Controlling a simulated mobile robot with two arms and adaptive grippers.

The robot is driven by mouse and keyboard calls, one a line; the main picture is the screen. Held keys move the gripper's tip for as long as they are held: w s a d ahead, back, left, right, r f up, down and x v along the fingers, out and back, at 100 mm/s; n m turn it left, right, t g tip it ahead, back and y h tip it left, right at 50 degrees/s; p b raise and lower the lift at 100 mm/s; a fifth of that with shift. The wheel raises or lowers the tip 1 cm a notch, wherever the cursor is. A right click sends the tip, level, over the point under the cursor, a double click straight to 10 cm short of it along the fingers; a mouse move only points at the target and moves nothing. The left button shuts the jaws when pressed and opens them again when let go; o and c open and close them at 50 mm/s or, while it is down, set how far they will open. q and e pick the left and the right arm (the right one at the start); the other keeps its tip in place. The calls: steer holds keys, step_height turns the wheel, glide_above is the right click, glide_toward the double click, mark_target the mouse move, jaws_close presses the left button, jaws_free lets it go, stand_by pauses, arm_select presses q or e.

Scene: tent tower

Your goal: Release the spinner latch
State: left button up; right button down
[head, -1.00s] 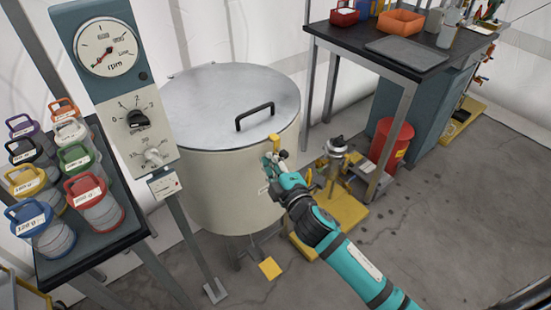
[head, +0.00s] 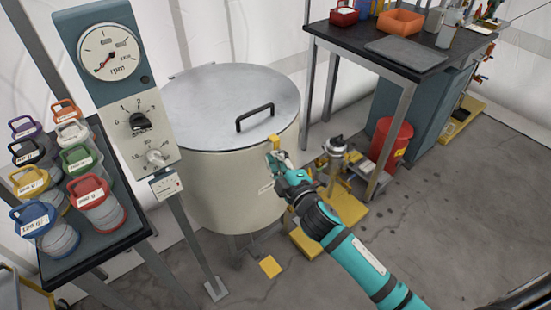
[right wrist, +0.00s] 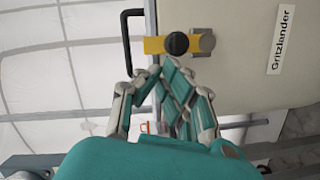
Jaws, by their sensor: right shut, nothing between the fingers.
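The spinner is a cream drum (head: 215,185) with a round grey lid (head: 215,105) lying shut on it. Its latch (head: 274,139) is a small yellow piece at the drum's rim, below the black lid handle (head: 254,117). In the right wrist view the latch (right wrist: 154,45) is a yellow bar with a round black knob (right wrist: 177,43) and a grey metal plate (right wrist: 204,41) beside it. My right gripper (head: 276,158) is shut and empty, just below the latch. Its fingertips (right wrist: 170,66) are close to the knob; I cannot tell whether they touch. My left gripper is not in view.
A control post (head: 125,125) with an rpm gauge stands left of the drum. Several labelled weights with coloured handles sit on a dark table (head: 95,262) at the left. A workbench (head: 440,48), a red bin (head: 388,142) and a yellow-based device (head: 340,205) stand at the right.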

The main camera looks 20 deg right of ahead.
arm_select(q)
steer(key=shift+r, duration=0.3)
arm_select(e)
steer(key=shift+d+r, duration=0.1)
